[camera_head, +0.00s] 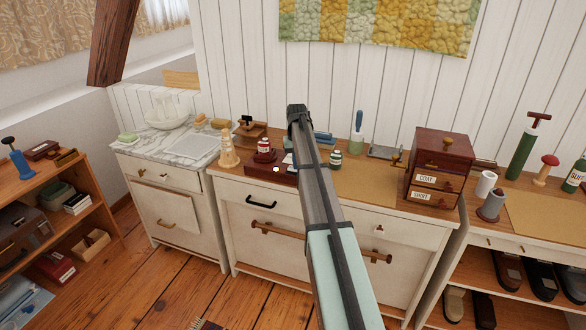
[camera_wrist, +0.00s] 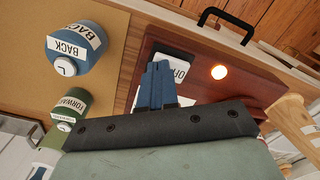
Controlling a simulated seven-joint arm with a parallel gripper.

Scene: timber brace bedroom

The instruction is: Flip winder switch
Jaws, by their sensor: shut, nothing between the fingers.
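A dark red-brown wooden box (camera_wrist: 205,75), which looks like the winder, sits on the middle cabinet top; it also shows in the head view (camera_head: 268,173). A round light (camera_wrist: 219,72) glows on its top. Beside the light is a black and white switch piece (camera_wrist: 180,68) with letters that look like "OF", partly hidden by my fingers. My gripper (camera_wrist: 158,66) has blue fingers, shut and empty, with tips right at the switch's edge. I cannot tell whether they touch it. In the head view my arm hides the fingers and part of the box's right side.
A blue bottle (camera_wrist: 75,48) labelled BACK and a green bottle (camera_wrist: 69,107) labelled FORWARD stand near the box. In the head view, a small red bottle (camera_head: 264,148) and a cream wooden figure (camera_head: 228,150) stand close by. A drawer chest (camera_head: 440,160) is to the right.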

